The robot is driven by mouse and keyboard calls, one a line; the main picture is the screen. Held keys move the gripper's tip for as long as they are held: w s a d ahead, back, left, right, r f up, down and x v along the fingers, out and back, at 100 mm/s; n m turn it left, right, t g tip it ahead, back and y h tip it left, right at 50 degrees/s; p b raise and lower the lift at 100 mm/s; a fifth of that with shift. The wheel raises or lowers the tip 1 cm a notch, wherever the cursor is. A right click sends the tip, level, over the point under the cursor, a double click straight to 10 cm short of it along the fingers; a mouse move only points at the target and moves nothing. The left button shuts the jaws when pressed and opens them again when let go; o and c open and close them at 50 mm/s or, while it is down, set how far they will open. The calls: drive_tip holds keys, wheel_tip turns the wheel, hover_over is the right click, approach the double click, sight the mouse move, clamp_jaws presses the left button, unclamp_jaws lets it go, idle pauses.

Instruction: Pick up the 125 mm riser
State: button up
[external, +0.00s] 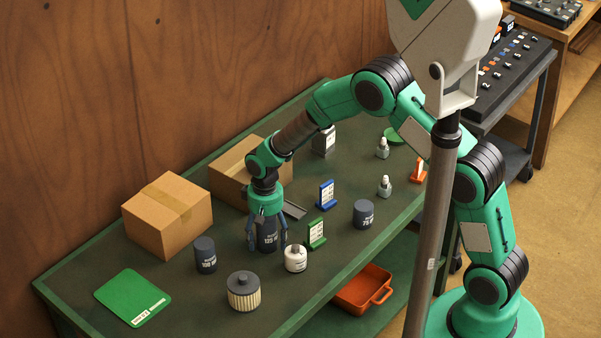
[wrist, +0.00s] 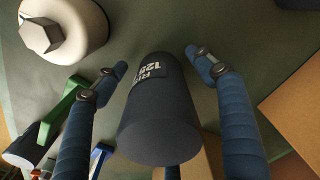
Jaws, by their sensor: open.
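The 125 mm riser (external: 267,236) is a dark blue-grey cylinder standing on the green workbench, with a white label. In the wrist view the riser (wrist: 158,110) fills the middle, and its label reads 125. My gripper (external: 267,242) points down over it. In the wrist view the open blue fingers (wrist: 158,60) lie one on each side of the riser, with a gap visible on both sides. Two similar dark cylinders stand apart: one to the left (external: 205,255) and one to the right, marked 75 (external: 363,214).
A green stand (external: 317,234), a blue stand (external: 326,194), a ribbed filter (external: 244,292) and cardboard boxes (external: 167,216) are nearby. A green mat (external: 132,298) lies front left.

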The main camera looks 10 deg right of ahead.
drive_tip(key=c, duration=1.6)
drive_tip(key=shift+c, duration=0.2)
drive_tip(key=shift+r, duration=0.15)
wheel_tip(320, 180, up, 10)
drive_tip(key=shift+f+p, duration=0.1)
drive_tip(key=shift+p, duration=0.9)
